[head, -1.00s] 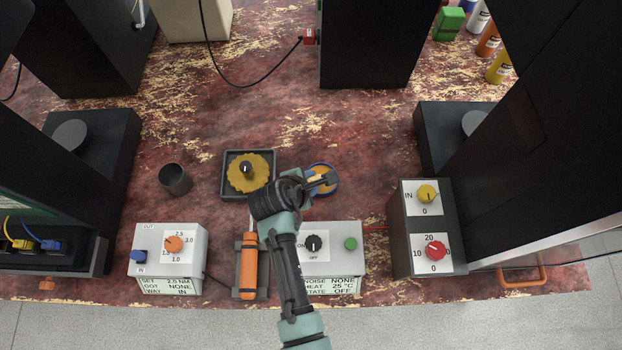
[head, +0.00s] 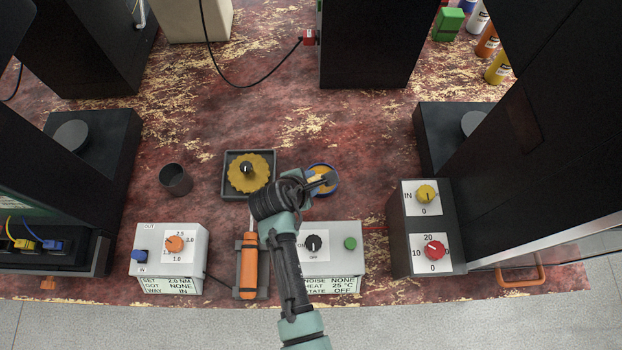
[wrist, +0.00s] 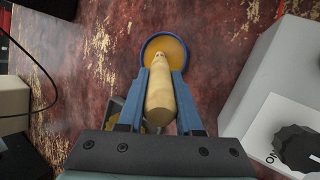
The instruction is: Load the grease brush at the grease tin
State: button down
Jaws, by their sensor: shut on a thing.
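The grease tin (wrist: 178,46) is a round blue-rimmed tin of yellow-orange grease. In the head view the tin (head: 334,189) stands behind the white switch box, partly covered by my gripper (head: 322,181). In the wrist view my gripper (wrist: 160,74) is shut on the pale wooden handle of the grease brush (wrist: 160,98). The brush's far end overlaps the tin's near part in that view. Its bristles are hidden, and I cannot tell whether they touch the grease.
A yellow toothed wheel (head: 262,172) sits in a black tray left of the tin. A white switch box (head: 338,240) and an orange-handled tool (head: 248,262) are in front. A dark cup (head: 175,180) stands left. The bench behind the tin is clear.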

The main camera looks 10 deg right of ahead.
jog(key=shift+s+f, duration=0.1)
jog(key=shift+s, duration=0.05)
notch_tip(320, 180, up, 7)
jog(key=p, duration=0.7)
jog(key=shift+p, duration=0.3)
dwell(0.8)
